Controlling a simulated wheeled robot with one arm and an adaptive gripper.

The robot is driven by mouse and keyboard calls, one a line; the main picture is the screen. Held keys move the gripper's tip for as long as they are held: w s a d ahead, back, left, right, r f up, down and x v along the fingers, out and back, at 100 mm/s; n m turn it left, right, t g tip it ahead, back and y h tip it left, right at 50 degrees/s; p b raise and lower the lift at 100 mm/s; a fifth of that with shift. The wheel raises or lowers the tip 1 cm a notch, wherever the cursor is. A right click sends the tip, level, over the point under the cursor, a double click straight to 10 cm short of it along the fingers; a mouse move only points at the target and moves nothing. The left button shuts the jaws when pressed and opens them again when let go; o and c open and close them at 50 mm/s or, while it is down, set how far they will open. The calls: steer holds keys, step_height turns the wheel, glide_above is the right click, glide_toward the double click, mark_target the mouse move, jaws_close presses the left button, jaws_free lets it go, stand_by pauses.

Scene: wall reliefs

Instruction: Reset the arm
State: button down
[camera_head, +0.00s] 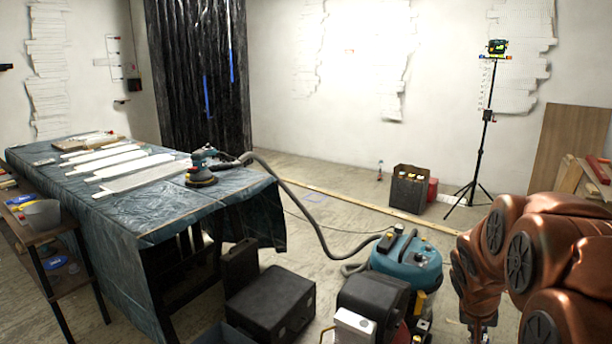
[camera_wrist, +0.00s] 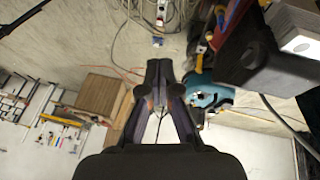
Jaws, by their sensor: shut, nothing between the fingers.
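My copper-coloured arm (camera_head: 545,250) is folded at the right edge of the head view, with its lower end hanging beside the blue vacuum. My gripper (camera_wrist: 158,72) shows in the wrist view with its two dark fingers together and nothing between them. It hangs over the floor, apart from other things as far as I can tell. In the head view the fingertips are hard to make out near the bottom edge.
A blue vacuum (camera_head: 408,262) and dark cases (camera_head: 272,303) stand on the floor left of my arm. A covered table (camera_head: 150,205) holds white strips and a sander (camera_head: 202,170). A tripod lamp (camera_head: 487,115) and wooden boards (camera_head: 570,150) stand behind. Open floor lies in the middle.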

steer(key=s+a+r+n+g+y+p, duration=0.2)
steer(key=s+a+r+p, duration=0.4)
steer(key=s, duration=0.8)
steer(key=s+a+r+n+g+y+p, duration=0.2)
steer(key=s+a+r+p, duration=0.5)
steer(key=s+a+r, duration=0.5)
steer(key=s+a+n, duration=0.1)
steer(key=s+a, duration=0.2)
steer(key=a, duration=0.2)
steer(key=shift+r, duration=0.2)
steer(key=c, duration=1.9)
jaws_free()
steer(key=shift+a, duration=0.1)
